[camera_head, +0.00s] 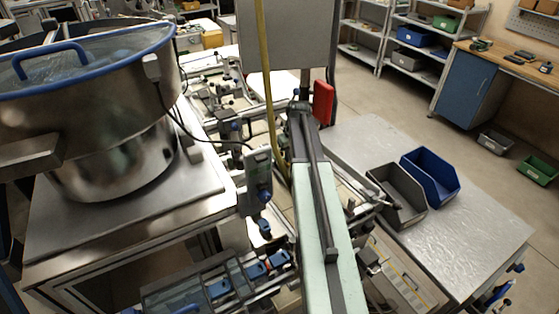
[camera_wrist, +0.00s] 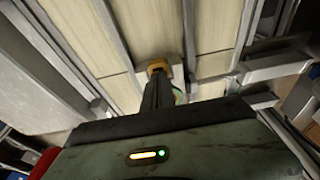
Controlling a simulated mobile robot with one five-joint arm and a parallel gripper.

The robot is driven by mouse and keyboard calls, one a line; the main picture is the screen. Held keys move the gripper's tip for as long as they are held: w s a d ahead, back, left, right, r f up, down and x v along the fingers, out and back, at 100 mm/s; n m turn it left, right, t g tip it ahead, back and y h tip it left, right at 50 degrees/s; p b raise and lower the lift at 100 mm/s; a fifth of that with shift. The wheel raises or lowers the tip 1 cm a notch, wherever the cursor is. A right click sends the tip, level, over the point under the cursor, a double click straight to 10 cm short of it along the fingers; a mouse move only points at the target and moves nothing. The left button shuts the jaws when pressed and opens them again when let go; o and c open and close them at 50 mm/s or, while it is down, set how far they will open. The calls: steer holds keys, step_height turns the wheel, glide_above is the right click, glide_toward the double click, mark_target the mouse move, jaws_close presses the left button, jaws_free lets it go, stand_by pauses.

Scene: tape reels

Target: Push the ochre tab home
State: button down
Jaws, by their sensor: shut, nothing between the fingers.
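The ochre tab (camera_wrist: 158,65) shows in the upper middle of the wrist view, small and partly covered by my fingers. It sits at the edge of a pale block, against cream panels with grey rails. My gripper (camera_wrist: 157,77) is shut and empty, its dark fingers pointing straight at the tab. The fingertips overlap the tab in the picture; whether they touch it or stop just short I cannot tell. I cannot make out the tab or my fingertips in the head view.
Grey metal bars (camera_wrist: 275,68) stand close on the right of the wrist view. In the head view, a large steel bowl (camera_head: 85,100) with a blue rim stands left. A grey bin (camera_head: 397,195) and a blue bin (camera_head: 430,178) sit on a metal table (camera_head: 475,230) at right.

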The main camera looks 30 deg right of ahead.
stand_by(0.4)
step_height(320, 180, up, 7)
steer(key=p, duration=0.7)
